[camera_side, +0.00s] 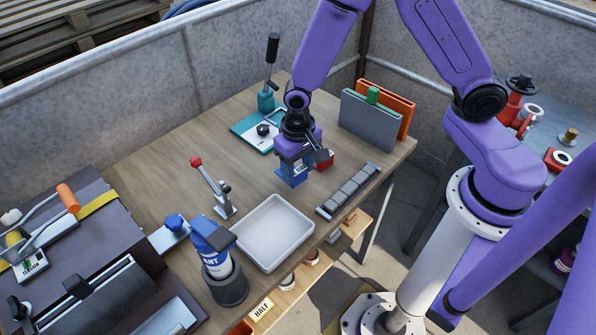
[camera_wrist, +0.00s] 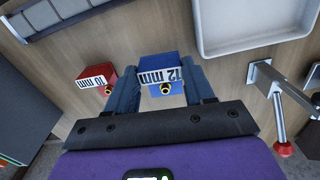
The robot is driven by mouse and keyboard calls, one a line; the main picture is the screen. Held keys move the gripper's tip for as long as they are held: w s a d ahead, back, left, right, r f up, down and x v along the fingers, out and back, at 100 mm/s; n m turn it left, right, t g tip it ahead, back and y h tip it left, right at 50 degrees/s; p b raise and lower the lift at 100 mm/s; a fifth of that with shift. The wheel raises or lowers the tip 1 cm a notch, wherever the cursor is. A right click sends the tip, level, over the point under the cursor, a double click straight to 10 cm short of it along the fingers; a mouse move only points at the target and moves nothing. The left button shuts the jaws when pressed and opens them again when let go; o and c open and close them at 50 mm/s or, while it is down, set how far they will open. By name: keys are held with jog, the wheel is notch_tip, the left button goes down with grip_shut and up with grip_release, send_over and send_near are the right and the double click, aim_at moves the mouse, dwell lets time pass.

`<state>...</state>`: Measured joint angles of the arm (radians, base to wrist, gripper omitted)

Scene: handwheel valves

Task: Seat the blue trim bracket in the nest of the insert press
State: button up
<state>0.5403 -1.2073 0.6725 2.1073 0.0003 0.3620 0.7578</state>
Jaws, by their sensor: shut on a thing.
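The blue trim bracket (camera_wrist: 162,72), a blue block marked "12 mm" with a brass-coloured fitting, is between the fingers of my gripper (camera_wrist: 160,88) in the wrist view. The gripper is shut on it. In the side view my gripper (camera_side: 292,170) points down over the table, and its fingers partly hide the blue bracket (camera_side: 292,179). I cannot tell whether the bracket touches the table. A teal device (camera_side: 247,132) with an upright black-handled lever, which looks like the insert press, stands behind and left of the gripper. Its nest is not clear at this size.
A red block (camera_side: 324,160) marked "10 mm" is close beside the gripper. A white tray (camera_side: 301,222), a red-knobbed lever clamp (camera_side: 223,202) and a segmented grey strip (camera_side: 349,190) lie nearer. Grey and orange panels (camera_side: 371,121) stand at right. Table between gripper and clamp is clear.

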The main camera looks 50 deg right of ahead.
jog(key=shift+r, duration=0.55)
jog(key=w+d, duration=0.2)
jog(key=d, duration=0.1)
jog(key=w+d, duration=0.3)
jog(key=shift+w+d+f, duration=0.15)
jog(key=shift+w, duration=0.15)
jog(key=shift+n, duration=0.5)
jog(key=w+d, duration=0.1)
jog(key=d, duration=0.2)
jog(key=w+d, duration=0.2)
jog(key=d, duration=0.1)
jog(key=w+d, duration=0.1)
jog(key=d, duration=0.2)
jog(key=shift+w+d+f, duration=0.2)
jog(key=shift+w+d, duration=0.05)
jog(key=shift+d, duration=0.15)
jog(key=shift+w+f, duration=0.25)
jog(key=shift+w, duration=0.45)
jog(key=shift+w+f, duration=0.25)
jog(key=shift+w, duration=0.4)
jog(key=shift+w+f, duration=0.25)
jog(key=shift+w, duration=2.8)
jog(key=shift+f, duration=0.7)
